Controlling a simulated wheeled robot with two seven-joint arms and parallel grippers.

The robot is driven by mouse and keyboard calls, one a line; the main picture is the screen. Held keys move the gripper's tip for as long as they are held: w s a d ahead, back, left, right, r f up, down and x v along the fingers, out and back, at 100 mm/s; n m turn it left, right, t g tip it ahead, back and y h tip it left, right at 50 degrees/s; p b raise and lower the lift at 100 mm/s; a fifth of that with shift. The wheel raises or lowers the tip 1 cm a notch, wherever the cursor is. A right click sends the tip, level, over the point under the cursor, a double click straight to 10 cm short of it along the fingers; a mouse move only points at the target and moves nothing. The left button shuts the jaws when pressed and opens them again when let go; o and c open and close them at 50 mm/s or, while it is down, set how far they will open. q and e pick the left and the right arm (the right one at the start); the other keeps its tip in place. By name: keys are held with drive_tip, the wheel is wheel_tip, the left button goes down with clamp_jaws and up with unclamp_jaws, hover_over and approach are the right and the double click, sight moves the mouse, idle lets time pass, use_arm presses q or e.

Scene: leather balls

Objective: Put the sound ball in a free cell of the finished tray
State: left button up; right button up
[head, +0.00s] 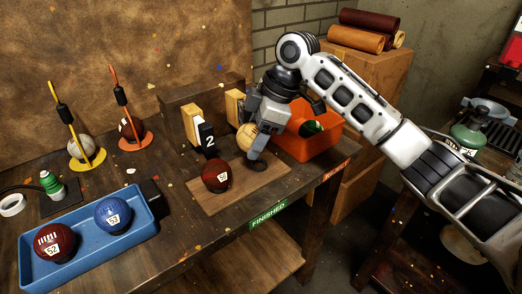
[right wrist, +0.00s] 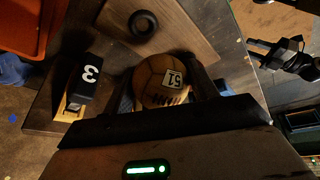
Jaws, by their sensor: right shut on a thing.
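My right gripper (head: 253,146) is shut on a tan ball (head: 244,137) above the back right part of a wooden board. The right wrist view shows this ball (right wrist: 162,78), marked 51 with dark lacing, between the fingers (right wrist: 164,92). I cannot tell whether it touches anything below. A dark red ball (head: 216,175) sits on the board (head: 262,185). A blue tray (head: 95,224) at the left holds a dark red ball marked 52 (head: 55,242) and a blue ball marked 53 (head: 113,214). A green FINISHED label (head: 268,215) is on the table's front edge. My left gripper is out of view.
A stand with wooden blocks (head: 191,125) and a number 2 plate (head: 209,141) is behind the board. An orange bin (head: 318,146) stands right of my gripper. Two balls on stands with rods (head: 81,147) (head: 131,128) are at the back left.

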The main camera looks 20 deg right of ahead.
drive_tip(key=shift+w+d+f, duration=0.35)
drive_tip(key=shift+d+f, duration=0.05)
drive_tip(key=shift+f, duration=0.25)
drive_tip(key=shift+w+d+f, duration=0.35)
drive_tip(key=shift+d+f, duration=0.05)
drive_tip(key=shift+f, duration=0.2)
wheel_tip(320, 180, down, 3)
drive_tip(key=shift+w+d+f, duration=0.1)
drive_tip(key=shift+d+f, duration=0.05)
drive_tip(key=o, duration=1)
drive_tip(key=shift+o, duration=0.2)
drive_tip(key=v, duration=1.2)
